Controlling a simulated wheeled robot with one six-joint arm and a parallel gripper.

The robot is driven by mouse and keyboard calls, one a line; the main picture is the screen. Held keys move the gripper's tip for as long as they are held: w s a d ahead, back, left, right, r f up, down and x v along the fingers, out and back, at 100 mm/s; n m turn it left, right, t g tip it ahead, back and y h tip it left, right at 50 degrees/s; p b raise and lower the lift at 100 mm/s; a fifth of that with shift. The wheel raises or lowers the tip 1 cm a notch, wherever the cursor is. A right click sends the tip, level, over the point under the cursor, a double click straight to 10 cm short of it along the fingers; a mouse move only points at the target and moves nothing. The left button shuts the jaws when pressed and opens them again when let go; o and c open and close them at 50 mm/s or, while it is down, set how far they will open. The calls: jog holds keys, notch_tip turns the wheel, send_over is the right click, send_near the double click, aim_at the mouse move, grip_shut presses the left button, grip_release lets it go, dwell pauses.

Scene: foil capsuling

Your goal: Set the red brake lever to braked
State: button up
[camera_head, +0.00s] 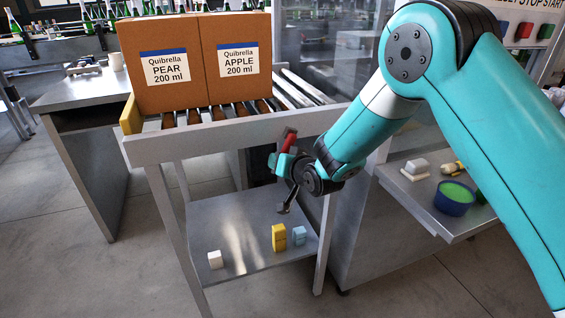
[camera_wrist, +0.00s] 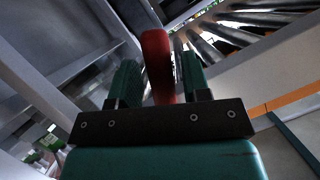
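The red brake lever (camera_head: 289,140) shows in the head view below the front rail of the roller conveyor, its red end standing up beside my gripper. In the wrist view the red lever (camera_wrist: 157,62) stands between the two fingers of my gripper (camera_wrist: 158,80). The fingers are apart, one on each side of the lever, with a gap visible at least on the right side. In the head view my gripper (camera_head: 281,158) is small and partly hidden by my wrist. The lever's base is hidden.
Two cardboard boxes, PEAR (camera_head: 165,65) and APPLE (camera_head: 237,60), stand on the conveyor rollers (camera_head: 222,112) above my gripper. A lower metal shelf (camera_head: 235,240) holds a white block, a yellow piece and a light blue piece. A side table (camera_head: 425,200) at right holds a blue bowl (camera_head: 454,197).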

jog(key=shift+o, duration=0.3)
jog(key=b+v, duration=0.1)
jog(key=v, duration=1.6)
jog(key=shift+s, duration=0.2)
jog(key=shift+d+r, duration=0.1)
jog(key=s+d+r+n+g+h+p, duration=0.1)
jog(key=s+r+n+g+p, duration=0.2)
jog(key=s+r, duration=0.6)
jog(key=s+d+r+n+g+p, duration=0.2)
jog(key=s+r+n+g+p, duration=0.2)
jog(key=s, duration=1.1)
jog(key=shift+s+d+r+g+h+p, duration=0.25)
jog(key=shift+s+r+g+h+p, duration=0.15)
jog(key=shift+r+g+p, duration=1.9)
jog(key=shift+r+g+b, duration=0.4)
jog(key=shift+r+b, duration=0.1)
